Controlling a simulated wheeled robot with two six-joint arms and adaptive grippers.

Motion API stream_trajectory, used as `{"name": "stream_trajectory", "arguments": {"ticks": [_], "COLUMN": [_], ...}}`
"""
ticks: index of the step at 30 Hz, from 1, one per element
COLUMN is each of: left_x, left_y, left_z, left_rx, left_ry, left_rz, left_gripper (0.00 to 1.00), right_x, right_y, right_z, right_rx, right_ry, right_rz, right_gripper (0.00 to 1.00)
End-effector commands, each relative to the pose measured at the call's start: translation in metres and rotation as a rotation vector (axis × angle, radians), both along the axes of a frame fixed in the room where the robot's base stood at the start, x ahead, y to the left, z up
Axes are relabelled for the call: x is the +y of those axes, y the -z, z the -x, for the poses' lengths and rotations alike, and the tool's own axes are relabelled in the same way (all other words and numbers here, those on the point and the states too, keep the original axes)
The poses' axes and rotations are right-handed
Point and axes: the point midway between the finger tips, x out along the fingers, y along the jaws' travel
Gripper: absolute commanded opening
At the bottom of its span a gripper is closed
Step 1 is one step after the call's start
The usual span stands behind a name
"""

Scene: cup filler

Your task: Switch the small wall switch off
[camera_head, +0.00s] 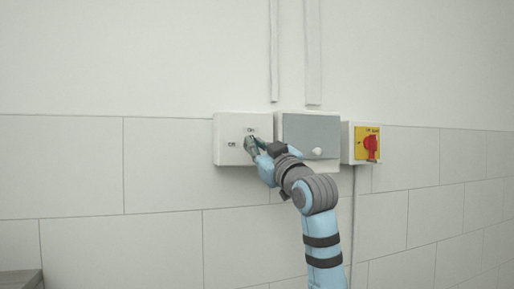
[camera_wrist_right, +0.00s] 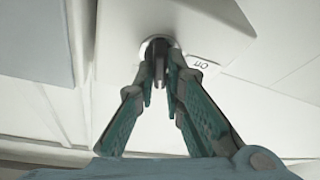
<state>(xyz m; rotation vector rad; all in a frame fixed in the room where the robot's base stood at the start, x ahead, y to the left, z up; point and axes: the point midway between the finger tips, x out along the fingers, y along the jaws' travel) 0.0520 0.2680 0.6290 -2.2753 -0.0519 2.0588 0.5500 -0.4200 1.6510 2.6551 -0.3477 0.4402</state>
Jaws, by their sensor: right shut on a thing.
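The small wall switch (camera_head: 229,155) is a white box on the wall with "On" and "Off" labels, at the middle of the head view. Its face also shows in the right wrist view (camera_wrist_right: 205,22), with a round metal knob (camera_wrist_right: 147,47) and an "Off" label beside it. My right gripper (camera_head: 252,146) is at the front of this box. In the right wrist view its fingertips (camera_wrist_right: 160,58) are closed together on the knob, which they partly hide. My left gripper is in neither view.
A grey-fronted box (camera_head: 317,134) with a white knob is mounted right beside the switch, behind my right wrist. Further right is a yellow panel with a red rotary switch (camera_head: 371,147). Conduits run up the wall. The tiled wall to the left is clear.

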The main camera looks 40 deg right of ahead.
Motion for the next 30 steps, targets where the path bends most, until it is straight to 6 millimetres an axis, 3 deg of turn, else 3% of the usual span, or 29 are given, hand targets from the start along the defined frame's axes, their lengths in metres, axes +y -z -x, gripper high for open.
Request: {"name": "stream_trajectory", "arguments": {"ticks": [30], "left_x": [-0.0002], "left_y": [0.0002], "left_z": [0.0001], "left_rx": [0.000], "left_ry": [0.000], "left_rz": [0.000], "left_gripper": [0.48], "right_x": [-0.0015], "right_y": [-0.0022], "right_z": [0.0006], "right_rx": [0.313], "right_ry": [-0.004], "right_rz": [0.891], "right_gripper": [0.00]}}
